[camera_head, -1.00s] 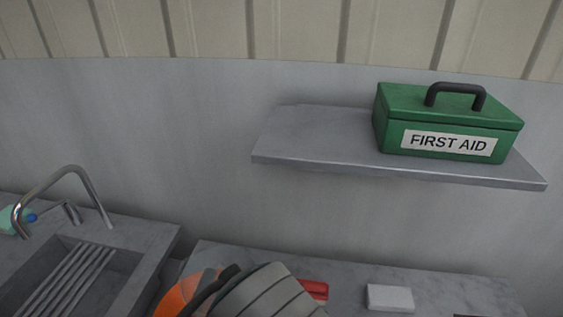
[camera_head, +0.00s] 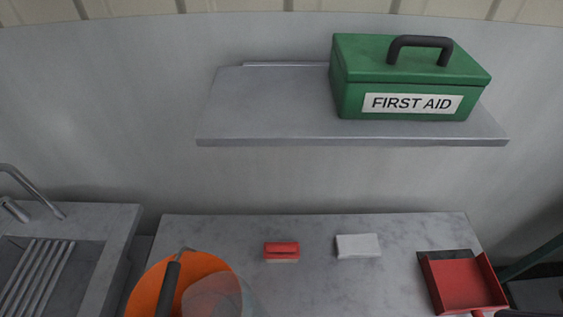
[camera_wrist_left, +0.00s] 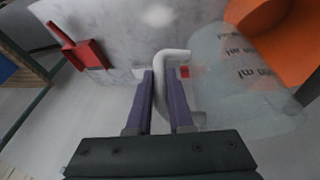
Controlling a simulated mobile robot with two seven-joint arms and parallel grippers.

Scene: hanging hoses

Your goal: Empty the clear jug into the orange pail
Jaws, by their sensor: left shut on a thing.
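The orange pail (camera_head: 150,285) stands at the bottom edge of the head view, with a dark grip on its bail; its lower part is cut off. The clear jug (camera_head: 215,296) overlaps the pail's right side there, and most of it is out of frame. In the left wrist view the jug (camera_wrist_left: 235,90) shows its ml markings, beside the pail (camera_wrist_left: 285,40). My left gripper (camera_wrist_left: 163,75) has its purple fingers shut on the jug's pale handle (camera_wrist_left: 172,58). The jug's contents cannot be made out. My right gripper is not in view.
A red brush-like item (camera_head: 282,250) and a white block (camera_head: 358,245) lie on the grey worktop (camera_head: 310,285). A red dustpan (camera_head: 462,283) is at its right edge. A sink (camera_head: 85,265) is at left. A shelf (camera_head: 265,105) with a green first aid box (camera_head: 410,85) overhangs behind.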

